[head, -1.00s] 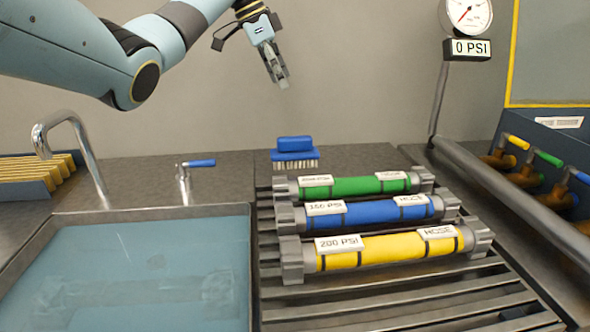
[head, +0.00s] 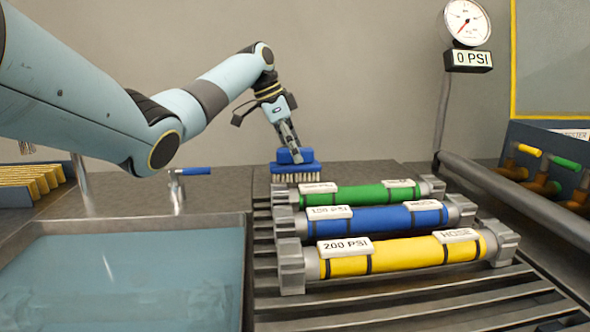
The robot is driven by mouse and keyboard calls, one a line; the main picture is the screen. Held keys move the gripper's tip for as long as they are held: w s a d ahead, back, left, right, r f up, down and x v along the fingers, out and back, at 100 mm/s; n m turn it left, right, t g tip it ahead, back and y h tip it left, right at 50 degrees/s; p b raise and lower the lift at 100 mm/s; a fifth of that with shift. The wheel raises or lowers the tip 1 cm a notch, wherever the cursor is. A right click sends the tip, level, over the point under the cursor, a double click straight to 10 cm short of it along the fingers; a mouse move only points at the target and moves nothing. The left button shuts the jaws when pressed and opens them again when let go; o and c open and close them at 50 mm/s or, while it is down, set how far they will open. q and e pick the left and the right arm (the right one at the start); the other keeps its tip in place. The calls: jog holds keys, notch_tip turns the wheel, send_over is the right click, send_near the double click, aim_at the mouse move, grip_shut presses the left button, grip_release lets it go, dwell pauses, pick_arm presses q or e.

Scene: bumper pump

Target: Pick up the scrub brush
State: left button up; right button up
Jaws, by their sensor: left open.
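The scrub brush (head: 294,168) has a blue body and handle with pale bristles facing down. It rests on the dark counter behind the hoses in the head view. My left gripper (head: 295,155) is open, pointing down, with its fingertips at the brush's blue handle and partly in front of it. I cannot tell whether the fingers touch the handle. My right gripper is out of view.
Green (head: 358,195), blue (head: 375,217) and yellow (head: 400,255) hoses lie on the slatted rack just in front of the brush. A water-filled sink (head: 120,275) is at left, with a blue-handled valve (head: 190,172) behind it. A pressure gauge (head: 467,22) stands at right.

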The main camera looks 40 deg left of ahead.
aim_at(303, 163)
pick_arm(q)
jog(key=x, duration=0.4)
jog(key=shift+d+b, duration=0.3)
jog(key=c, duration=1.3)
jog(key=shift+r, duration=0.5)
jog(key=r, duration=0.2)
jog(key=r+p, duration=0.1)
jog(key=shift+w+d+r, duration=0.1)
jog(key=shift+d+r, duration=0.15)
jog(key=shift+r, duration=0.15)
jog(key=d+r, duration=0.2)
jog(key=d, duration=0.1)
jog(key=w+d+r+p, duration=0.1)
jog(key=d+r, duration=0.1)
jog(key=d, duration=0.2)
jog(key=d+r, duration=0.2)
jog(key=d, duration=0.2)
jog(key=shift+w+r, duration=0.15)
jog(key=shift+w, duration=0.05)
